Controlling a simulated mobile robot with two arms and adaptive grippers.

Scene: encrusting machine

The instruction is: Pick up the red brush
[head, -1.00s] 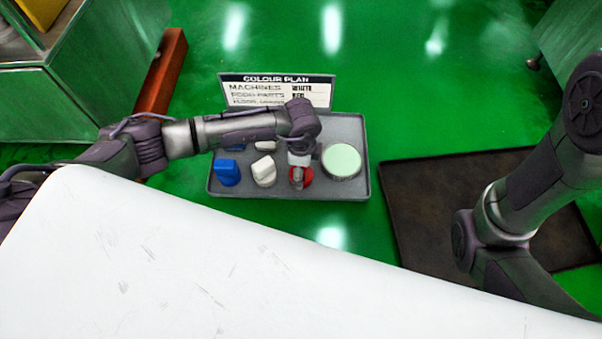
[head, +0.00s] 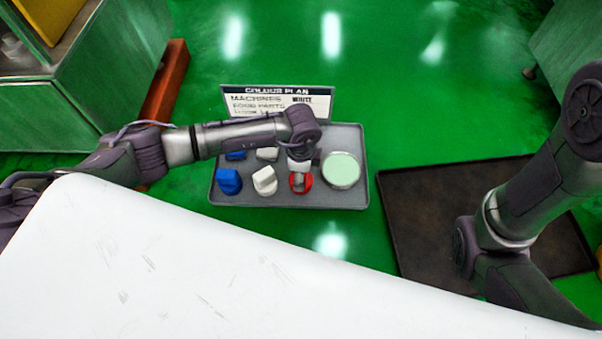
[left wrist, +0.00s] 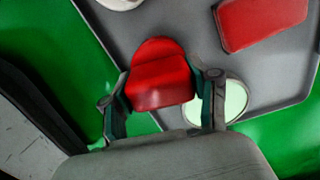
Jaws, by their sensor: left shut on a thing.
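The red brush (head: 306,187) is at the front of the grey tray (head: 350,133), left of a pale green disc (head: 341,169). My left gripper (head: 299,183) reaches down over it from above. In the left wrist view, the brush (left wrist: 158,78) is a rounded red block between the two fingers of my left gripper (left wrist: 160,92), which is shut on it. Whether the brush is clear of the tray cannot be told. Another red block (left wrist: 262,20) lies on the tray in the wrist view; my arm hides it in the head view. My right gripper is out of view.
Blue brushes (head: 229,181) and white brushes (head: 265,181) stand to the left on the tray. A colour plan sign (head: 275,98) stands behind it. A dark mat (head: 430,210) lies to the right. A white surface (head: 190,270) fills the foreground.

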